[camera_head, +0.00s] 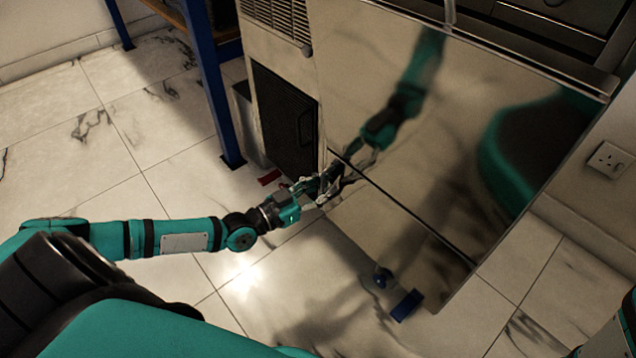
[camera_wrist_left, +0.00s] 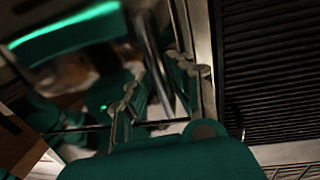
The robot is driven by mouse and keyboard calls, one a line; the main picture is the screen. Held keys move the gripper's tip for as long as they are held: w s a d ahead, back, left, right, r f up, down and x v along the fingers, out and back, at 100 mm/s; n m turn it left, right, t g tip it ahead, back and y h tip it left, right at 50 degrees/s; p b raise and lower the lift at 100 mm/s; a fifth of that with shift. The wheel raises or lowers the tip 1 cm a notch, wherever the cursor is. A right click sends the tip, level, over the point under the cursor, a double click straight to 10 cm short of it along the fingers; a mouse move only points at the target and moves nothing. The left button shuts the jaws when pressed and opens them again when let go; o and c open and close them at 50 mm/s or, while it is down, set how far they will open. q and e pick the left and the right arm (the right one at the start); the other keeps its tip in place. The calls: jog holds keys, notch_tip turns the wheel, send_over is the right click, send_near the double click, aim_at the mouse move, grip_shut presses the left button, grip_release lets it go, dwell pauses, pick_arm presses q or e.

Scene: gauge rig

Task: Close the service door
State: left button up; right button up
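A large polished metal front (camera_head: 400,60) fills the middle of the head view, with a dark seam across it above a lower panel (camera_head: 390,225). To its left is a dark mesh panel (camera_head: 285,120) with a thin handle, set in a pale side. I cannot tell for certain which of these is the service door, or how far open it stands. My left gripper (camera_head: 330,186) is at the left edge of the metal front, by the seam; contact is unclear. My right gripper is out of view.
A blue-legged table (camera_head: 213,80) stands at the left. A small red piece (camera_head: 270,177) lies near the mesh panel's foot. A blue block (camera_head: 407,305) and a round blue piece (camera_head: 381,277) are low by the front. The tiled floor (camera_head: 150,130) at the left is clear.

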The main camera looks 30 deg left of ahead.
pick_arm(q)
jog(key=v, duration=1.2)
